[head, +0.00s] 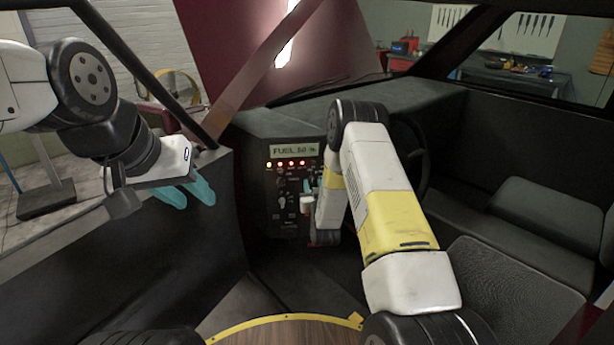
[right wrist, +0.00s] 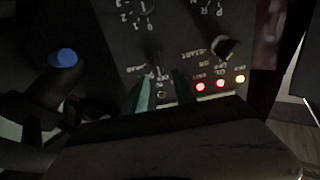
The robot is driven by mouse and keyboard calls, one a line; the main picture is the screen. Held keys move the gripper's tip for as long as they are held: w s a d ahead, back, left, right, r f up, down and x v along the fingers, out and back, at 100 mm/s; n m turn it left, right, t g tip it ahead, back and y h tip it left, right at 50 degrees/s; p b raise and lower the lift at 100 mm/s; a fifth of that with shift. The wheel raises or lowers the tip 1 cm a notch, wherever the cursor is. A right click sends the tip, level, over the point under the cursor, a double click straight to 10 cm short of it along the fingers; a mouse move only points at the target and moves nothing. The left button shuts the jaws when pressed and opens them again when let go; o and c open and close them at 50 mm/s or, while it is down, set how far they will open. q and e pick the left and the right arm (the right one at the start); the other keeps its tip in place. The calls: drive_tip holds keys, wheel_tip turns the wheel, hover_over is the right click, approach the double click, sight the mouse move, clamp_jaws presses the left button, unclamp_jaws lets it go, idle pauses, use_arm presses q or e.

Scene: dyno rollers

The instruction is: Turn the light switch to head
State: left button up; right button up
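The control panel (head: 290,180) stands at the middle of the dashboard, below a display reading FUEL. In the right wrist view it appears upside down. A small dark switch (right wrist: 157,62) there, beside lettering that seems to read HEAD, looks like the light switch; its exact setting is too dark to tell. My right gripper (right wrist: 162,74) is at the panel with its two teal fingers apart, one on each side of this switch; contact cannot be told. In the head view my right arm partly hides the panel. My left gripper (head: 199,204) is open and empty, left of the panel.
A black START knob (right wrist: 225,47) and lit red and yellow lamps (right wrist: 220,84) are beside the switch. A blue-tipped lever (right wrist: 62,58) is at the left. The steering wheel (head: 412,155) is right of my right arm. Seats (head: 500,290) fill the right side.

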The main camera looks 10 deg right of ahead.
sight(312, 180)
drive_tip(key=shift+w, duration=1.45)
clamp_jaws()
